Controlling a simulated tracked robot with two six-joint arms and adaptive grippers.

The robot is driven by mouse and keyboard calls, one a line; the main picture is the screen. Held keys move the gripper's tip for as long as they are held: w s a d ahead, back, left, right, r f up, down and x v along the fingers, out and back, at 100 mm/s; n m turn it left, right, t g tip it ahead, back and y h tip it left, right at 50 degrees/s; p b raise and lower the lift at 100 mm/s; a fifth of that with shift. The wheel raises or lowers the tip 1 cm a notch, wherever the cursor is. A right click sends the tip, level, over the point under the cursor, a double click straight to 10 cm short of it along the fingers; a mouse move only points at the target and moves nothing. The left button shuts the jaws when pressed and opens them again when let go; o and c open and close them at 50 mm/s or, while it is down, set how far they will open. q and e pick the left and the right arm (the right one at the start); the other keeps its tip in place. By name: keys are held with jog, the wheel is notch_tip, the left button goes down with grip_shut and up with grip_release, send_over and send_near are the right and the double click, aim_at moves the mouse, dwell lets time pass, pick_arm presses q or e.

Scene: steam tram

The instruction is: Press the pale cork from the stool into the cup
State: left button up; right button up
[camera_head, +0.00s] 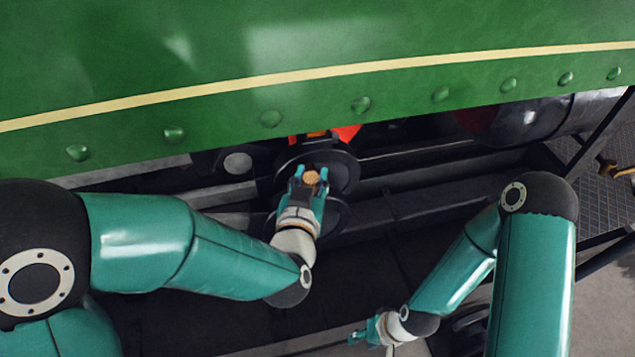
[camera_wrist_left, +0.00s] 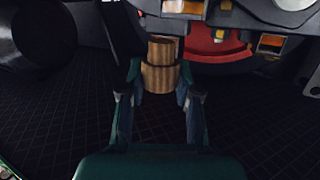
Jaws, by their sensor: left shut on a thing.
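My left gripper (camera_head: 310,174) is shut on the pale cork (camera_head: 312,178), and the cork's round end shows between the fingers in the head view. In the left wrist view the cork (camera_wrist_left: 159,78) is a stepped, wood-coloured plug, wider near the fingers and narrower beyond. The gripper holds it in front of a black round disc (camera_head: 345,172) under the green tram body. I cannot make out the cup or the stool in either view. My right gripper (camera_head: 362,337) is low in the head view, apart from the cork; its fingers are too small to read.
The riveted green tram side (camera_head: 300,60) overhangs the work area. A red part (camera_head: 348,133) shows behind the disc; a red curved part (camera_wrist_left: 215,48) with amber blocks shows beyond the cork. Dark beams (camera_head: 430,160) run behind. A grated platform (camera_head: 605,160) lies at right.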

pick_arm(q)
jog(key=shift+w+a+p, duration=0.2)
jog(key=shift+w+a, duration=0.05)
jog(key=shift+w, duration=0.95)
jog(key=shift+w+a+p, duration=0.2)
jog(key=shift+w+a, duration=0.05)
jog(key=shift+w, duration=0.95)
jog(key=shift+w+a+p, duration=0.2)
jog(key=shift+w+a, duration=0.05)
jog(key=shift+w, duration=0.95)
jog(key=shift+f+b, duration=0.55)
jog(key=shift+b, duration=0.05)
jog(key=shift+s+r, duration=0.1)
jog(key=shift+s, duration=0.1)
jog(key=shift+f+b, duration=1)
jog(key=shift+b, duration=0.35)
jog(key=o, duration=0.8)
jog(key=shift+o, duration=0.2)
